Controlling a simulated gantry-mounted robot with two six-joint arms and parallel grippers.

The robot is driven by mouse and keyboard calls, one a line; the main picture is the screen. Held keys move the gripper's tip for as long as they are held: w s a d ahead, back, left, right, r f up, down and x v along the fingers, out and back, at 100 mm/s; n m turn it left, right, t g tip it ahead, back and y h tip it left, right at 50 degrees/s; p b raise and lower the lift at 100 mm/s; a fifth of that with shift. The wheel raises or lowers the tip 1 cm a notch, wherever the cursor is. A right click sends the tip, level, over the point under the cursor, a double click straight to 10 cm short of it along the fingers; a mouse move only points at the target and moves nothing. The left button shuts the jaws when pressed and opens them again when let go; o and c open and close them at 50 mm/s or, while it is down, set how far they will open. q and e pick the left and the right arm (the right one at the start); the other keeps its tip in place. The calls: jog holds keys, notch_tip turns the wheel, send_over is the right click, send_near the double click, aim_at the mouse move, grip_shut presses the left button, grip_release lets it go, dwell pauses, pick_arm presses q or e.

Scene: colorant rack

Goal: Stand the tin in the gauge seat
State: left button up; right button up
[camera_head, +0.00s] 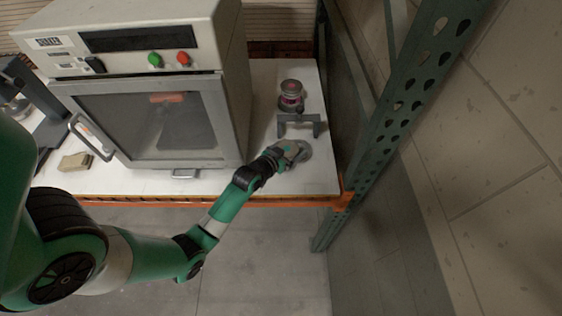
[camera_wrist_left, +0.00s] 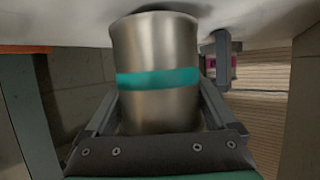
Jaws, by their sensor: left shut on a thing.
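The tin (camera_wrist_left: 158,100) is a plain metal cylinder with a teal band. In the left wrist view it stands between the two fingers of my left gripper (camera_wrist_left: 160,112), which is shut on it. In the head view my left gripper (camera_head: 288,151) is low over the front right of the shelf and hides most of the tin. A round grey disc (camera_head: 306,152), which looks like the gauge seat, shows just right of the gripper. A dark gauge bracket (camera_head: 298,122) stands just behind. Whether the tin touches the seat cannot be told. My right gripper is not in view.
A pink-banded tin (camera_head: 291,97) stands behind the bracket. A large oven (camera_head: 150,100) fills the shelf to the left, close to my arm. A green perforated upright (camera_head: 400,105) rises on the right. An orange beam (camera_head: 220,201) edges the white shelf. A tan block (camera_head: 75,161) lies at left.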

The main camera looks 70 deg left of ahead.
pick_arm(q)
jog(key=w+a, duration=0.1)
jog(key=w, duration=0.1)
jog(key=w+a, duration=0.1)
jog(key=shift+w+a+b, duration=0.2)
jog(key=shift+w+b, duration=0.15)
jog(key=shift+w, duration=0.05)
jog(key=shift+w+a, duration=0.1)
jog(key=shift+w+a+b, duration=0.25)
jog(key=shift+w+a, duration=0.15)
jog(key=shift+w, duration=0.2)
jog(key=shift+w+a+b, duration=0.2)
jog(key=shift+w+a, duration=0.15)
jog(key=shift+w, duration=0.25)
jog(key=shift+w+a+f, duration=0.1)
jog(key=shift+f, duration=0.6)
